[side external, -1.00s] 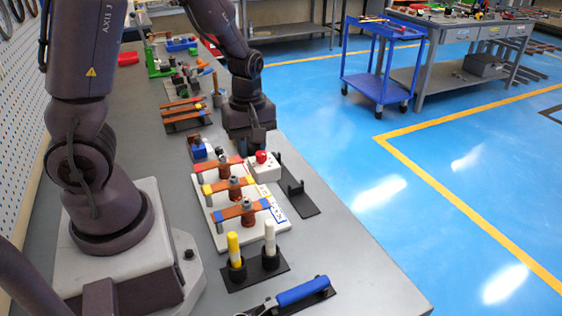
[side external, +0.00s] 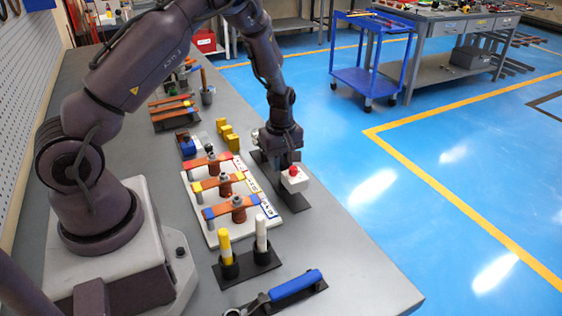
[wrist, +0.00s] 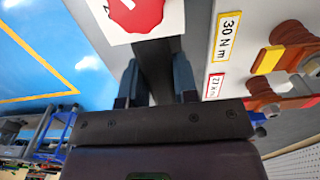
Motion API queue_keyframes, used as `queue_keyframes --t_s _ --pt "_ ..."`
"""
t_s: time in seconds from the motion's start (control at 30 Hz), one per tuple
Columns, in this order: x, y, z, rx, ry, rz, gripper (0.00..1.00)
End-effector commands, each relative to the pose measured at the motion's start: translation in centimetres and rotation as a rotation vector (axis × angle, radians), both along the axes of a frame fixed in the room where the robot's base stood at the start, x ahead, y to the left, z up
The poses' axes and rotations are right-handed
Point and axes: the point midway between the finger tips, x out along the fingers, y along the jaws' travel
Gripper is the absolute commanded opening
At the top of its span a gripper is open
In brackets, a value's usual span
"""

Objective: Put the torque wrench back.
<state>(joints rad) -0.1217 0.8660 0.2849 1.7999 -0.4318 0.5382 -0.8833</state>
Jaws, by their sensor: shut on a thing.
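A blue-handled tool (side external: 295,285), the only thing in view that looks like a wrench, lies on a dark rest at the front of the bench; its head is partly cut off by the frame.
A white board (side external: 228,236) with copper bars and bolts stands left of my gripper. Yellow (side external: 224,244) and white (side external: 261,236) upright handles stand in front of it. Yellow blocks (side external: 229,137) are behind. The bench edge is close on the right.

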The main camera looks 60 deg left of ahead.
Motion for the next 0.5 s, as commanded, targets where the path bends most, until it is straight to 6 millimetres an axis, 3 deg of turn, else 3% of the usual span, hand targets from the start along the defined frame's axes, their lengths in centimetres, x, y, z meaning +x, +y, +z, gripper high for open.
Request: queue_keyframes --t_s 0.5 --pt "0.06 0.06 -1.00 0.001 -0.003 0.001 0.00"
